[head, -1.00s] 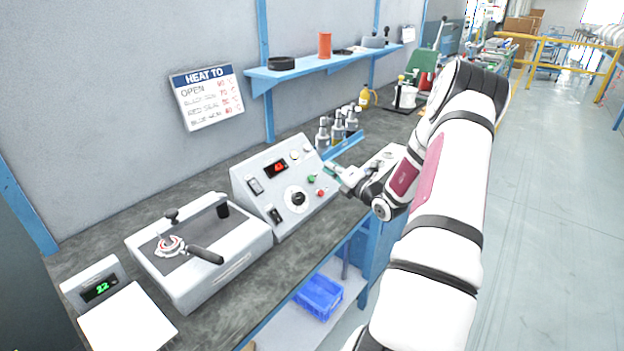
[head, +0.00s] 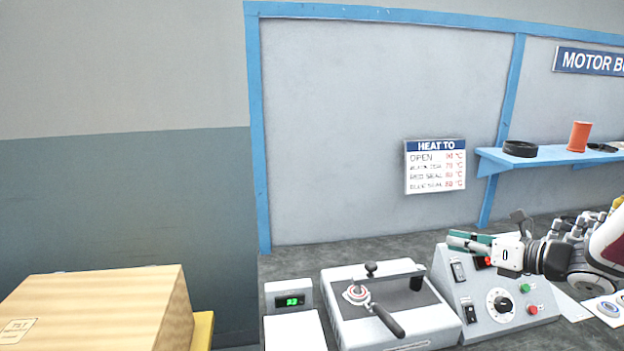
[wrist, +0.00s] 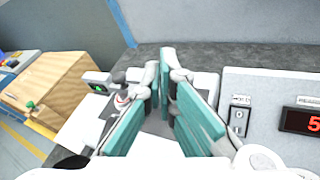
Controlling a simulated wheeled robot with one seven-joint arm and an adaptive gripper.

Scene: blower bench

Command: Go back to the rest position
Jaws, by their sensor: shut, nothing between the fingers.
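My gripper (head: 470,242) is at the right of the head view, in front of the upper part of the grey control box (head: 480,308). It points left and hides part of the box's red display. In the wrist view my gripper (wrist: 168,80) shows its teal finger pads close together with nothing between them. The box's red display (wrist: 304,121) is at the right of that view.
A heater unit (head: 390,312) with a black lever and a scale (head: 289,298) with a green readout stand on the bench. A wooden crate (head: 95,310) is at lower left. A blue shelf (head: 545,158) and a HEAT TO sign (head: 435,166) are on the wall.

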